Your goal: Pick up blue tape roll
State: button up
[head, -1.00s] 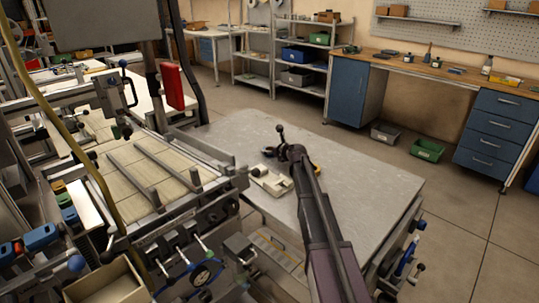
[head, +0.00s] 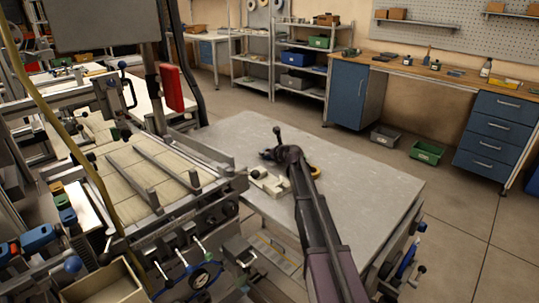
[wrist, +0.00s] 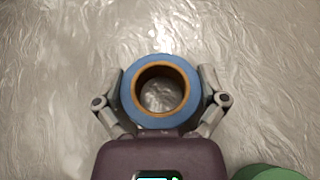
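The blue tape roll (wrist: 130,92) lies flat on the grey table top in the wrist view, its orange-brown core ring around an open centre. My gripper (wrist: 160,72) is open, with one finger on each side of the roll. The fingers are very close to its outer edge; I cannot tell if either touches. In the head view my gripper (head: 284,154) is low over the table (head: 370,190), and the blue roll cannot be made out there.
A green round object (wrist: 268,172) shows at the wrist view's lower right edge. In the head view a cream holder (head: 270,184) sits left of my gripper and a yellow-and-dark object (head: 315,171) just right. The table's right side is clear; a workbench frame (head: 150,175) stands left.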

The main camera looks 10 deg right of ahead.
jog(key=shift+r, duration=0.15)
notch_tip(320, 180, up, 3)
jog(key=p, duration=0.3)
jog(key=shift+r+p, duration=0.2)
jog(key=shift+p, duration=0.1)
jog(key=s, duration=0.5)
jog(key=s+a+r+p, duration=0.1)
jog(key=s, duration=0.4)
jog(key=s+a, duration=0.1)
jog(key=s, duration=0.5)
jog(key=shift+r, duration=0.15)
jog(key=shift+r, duration=0.1)
notch_tip(320, 180, up, 13)
jog(key=p, duration=1.3)
jog(key=shift+d, duration=0.15)
